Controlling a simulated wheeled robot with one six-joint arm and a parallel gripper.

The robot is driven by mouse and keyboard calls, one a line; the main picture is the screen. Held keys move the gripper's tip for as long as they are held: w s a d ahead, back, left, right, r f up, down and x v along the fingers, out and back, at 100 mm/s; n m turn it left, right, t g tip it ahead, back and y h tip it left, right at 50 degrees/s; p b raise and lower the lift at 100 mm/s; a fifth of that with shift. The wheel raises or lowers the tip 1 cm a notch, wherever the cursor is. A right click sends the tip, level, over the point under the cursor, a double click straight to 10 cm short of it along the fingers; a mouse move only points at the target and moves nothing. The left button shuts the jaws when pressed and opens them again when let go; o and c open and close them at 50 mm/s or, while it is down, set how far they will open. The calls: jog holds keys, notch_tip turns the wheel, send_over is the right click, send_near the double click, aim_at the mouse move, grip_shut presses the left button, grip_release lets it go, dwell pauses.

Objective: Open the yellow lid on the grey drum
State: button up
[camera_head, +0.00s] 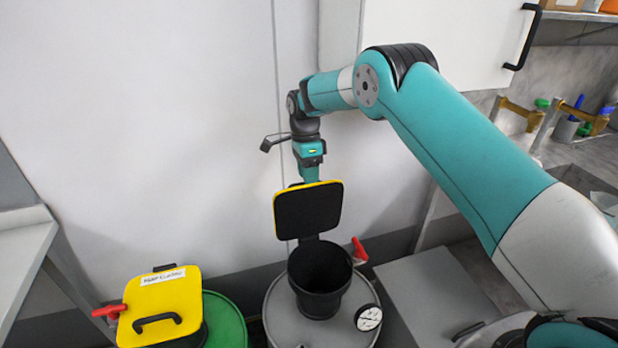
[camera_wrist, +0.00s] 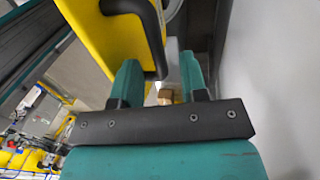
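The grey drum (camera_head: 285,318) stands at the lower middle of the head view with a black round opening (camera_head: 320,278) on top. Its yellow lid (camera_head: 308,210) stands raised, near upright, its black underside facing the head camera. The opening is uncovered. My gripper comes down behind the lid in the head view, and its fingertips are hidden there. In the wrist view my gripper (camera_wrist: 160,80) has its two teal fingers apart. The lid's yellow outer face (camera_wrist: 95,40) and black handle (camera_wrist: 150,35) are close ahead; the handle's near end shows between the fingers. I cannot tell whether they touch.
A green drum (camera_head: 228,322) with a shut, labelled yellow lid (camera_head: 165,300) stands to the left. Red levers (camera_head: 360,250) sit beside both drums. A pale wall (camera_head: 150,130) is close behind my gripper. A grey box (camera_head: 430,290) stands right of the grey drum.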

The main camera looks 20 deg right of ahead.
notch_tip(320, 180, up, 14)
jog(key=w+p, duration=0.2)
jog(key=p, duration=0.9)
jog(key=shift+w, duration=0.4)
jog(key=s+a+r+n+t+y+b, duration=0.1)
jog(key=s+a+r+n+b, duration=0.1)
jog(key=s+r+n+b, duration=0.4)
jog(key=s+a+r+n+t+y+b, duration=0.1)
jog(key=s+a+r+n, duration=0.25)
jog(key=s+n, duration=0.55)
jog(key=s+f+n+y+b, duration=0.1)
jog(key=s+n, duration=0.4)
jog(key=s, duration=0.9)
jog(key=s+f+n+y+b, duration=0.1)
jog(key=s+n+b, duration=0.3)
jog(key=s, duration=1)
jog(key=shift+a+f+n, duration=0.15)
jog(key=shift+f+n, duration=0.45)
